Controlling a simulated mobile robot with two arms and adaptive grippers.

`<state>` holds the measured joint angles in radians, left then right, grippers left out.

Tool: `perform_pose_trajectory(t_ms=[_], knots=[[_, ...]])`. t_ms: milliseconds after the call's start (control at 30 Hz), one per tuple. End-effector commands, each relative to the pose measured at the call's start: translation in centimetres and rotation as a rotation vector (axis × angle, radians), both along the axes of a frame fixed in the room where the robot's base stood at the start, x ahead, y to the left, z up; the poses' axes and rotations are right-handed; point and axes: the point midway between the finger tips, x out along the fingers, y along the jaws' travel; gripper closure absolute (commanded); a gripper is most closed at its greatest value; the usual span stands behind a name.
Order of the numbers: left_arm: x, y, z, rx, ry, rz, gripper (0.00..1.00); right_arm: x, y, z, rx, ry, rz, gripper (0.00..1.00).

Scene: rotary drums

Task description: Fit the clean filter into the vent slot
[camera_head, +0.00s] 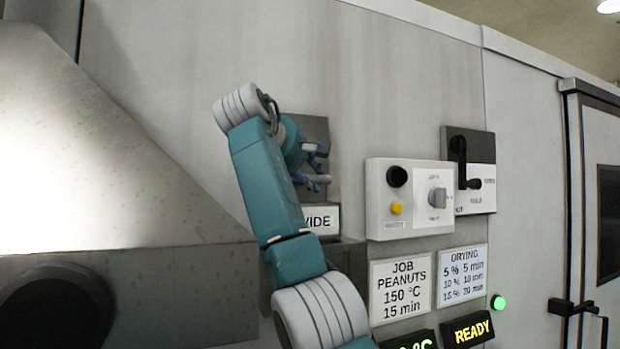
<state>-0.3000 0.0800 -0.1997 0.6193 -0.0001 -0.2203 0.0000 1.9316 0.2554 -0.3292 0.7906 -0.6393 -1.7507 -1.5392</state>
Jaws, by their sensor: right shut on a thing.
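My right gripper (316,167) is at the grey machine wall, in front of a dark grey plate or box (316,127). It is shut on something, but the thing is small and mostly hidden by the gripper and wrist. I cannot tell whether it is the clean filter. I cannot tell either whether the dark grey part is the vent slot. A white label (322,220) just below the gripper reads "VIDE", its left part covered by my arm. My left gripper is not in view.
A white control box (409,200) with knobs and a black lever switch (469,170) stick out to the right of my gripper. Signs (400,287) and lit displays (468,330) are below. A large metal hood (90,150) fills the left. A door (598,200) is at the far right.

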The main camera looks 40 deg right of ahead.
Motion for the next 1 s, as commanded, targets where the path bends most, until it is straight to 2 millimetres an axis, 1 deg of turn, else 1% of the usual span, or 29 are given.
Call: perform_pose_trajectory(t_ms=[1000], knots=[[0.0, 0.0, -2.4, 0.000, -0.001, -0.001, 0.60, 0.0, 0.0, -2.6, 0.000, -0.001, 0.000, 1.00]])
